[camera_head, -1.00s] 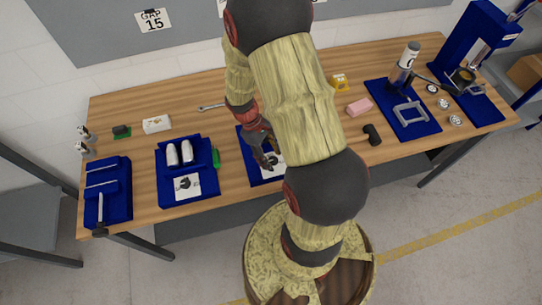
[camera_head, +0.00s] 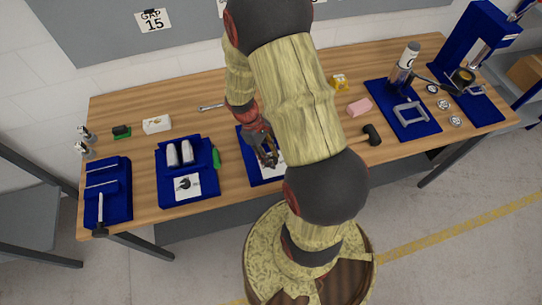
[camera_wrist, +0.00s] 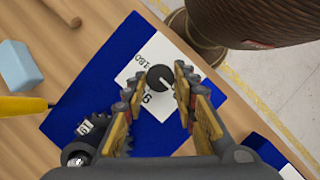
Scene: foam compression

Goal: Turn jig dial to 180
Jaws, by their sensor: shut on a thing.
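In the wrist view the pointer slants down and right, away from the "180" mark. The card lies on a blue base (camera_wrist: 75,80). My gripper (camera_wrist: 157,80) has its two ridged fingers on either side of the knob and is shut on it. In the head view my gripper (camera_head: 268,158) is over the blue base (camera_head: 246,141), and my arm hides the dial.
A blue tray (camera_head: 205,192) with two white cylinders and a green-handled tool is to the left. A wrench (camera_head: 210,107) lies behind.

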